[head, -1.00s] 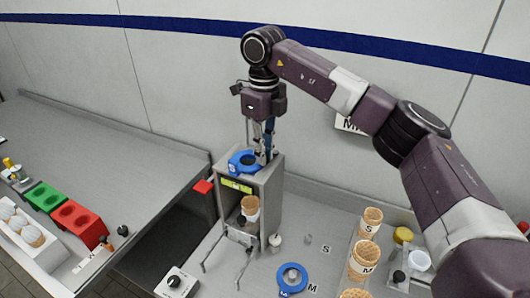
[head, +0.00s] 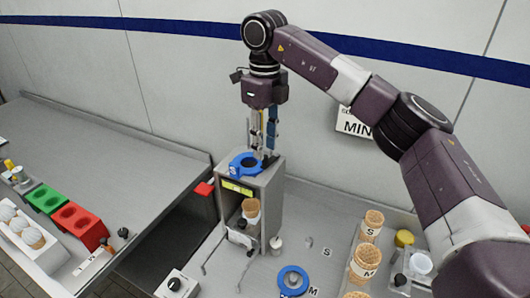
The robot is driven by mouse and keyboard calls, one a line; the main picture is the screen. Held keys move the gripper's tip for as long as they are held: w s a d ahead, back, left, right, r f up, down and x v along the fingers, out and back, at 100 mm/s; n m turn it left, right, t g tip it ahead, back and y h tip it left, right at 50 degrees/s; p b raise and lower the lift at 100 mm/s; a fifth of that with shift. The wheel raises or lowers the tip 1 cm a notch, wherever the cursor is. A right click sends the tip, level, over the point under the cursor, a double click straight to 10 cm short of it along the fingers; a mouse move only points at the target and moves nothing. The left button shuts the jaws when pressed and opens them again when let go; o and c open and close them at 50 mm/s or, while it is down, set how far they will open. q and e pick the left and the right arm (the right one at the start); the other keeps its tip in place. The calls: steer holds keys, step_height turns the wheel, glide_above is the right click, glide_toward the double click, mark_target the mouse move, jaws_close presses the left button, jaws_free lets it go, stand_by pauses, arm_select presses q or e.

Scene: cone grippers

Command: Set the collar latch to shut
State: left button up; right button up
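A blue ring-shaped collar (head: 240,168) sits on top of a grey open-fronted cabinet (head: 270,188). A small dark piece (head: 270,159) shows at the collar's right side; I cannot tell whether it is the latch or how it is set. My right gripper (head: 262,146) points straight down just above the right part of the collar. Its fingers look apart, with nothing seen between them, and they partly cover the collar's back edge. My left gripper is out of view.
A waffle cone (head: 251,208) stands inside the cabinet. A second blue ring (head: 284,275) lies on the table in front. Cones in holders, such as one marked S (head: 372,222), stand to the right. A red block (head: 80,222) and a green block (head: 42,198) are on the left counter.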

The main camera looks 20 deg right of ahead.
mark_target(265, 156)
step_height(265, 156, up, 9)
steer(key=shift+f, duration=0.15)
stand_by(0.6)
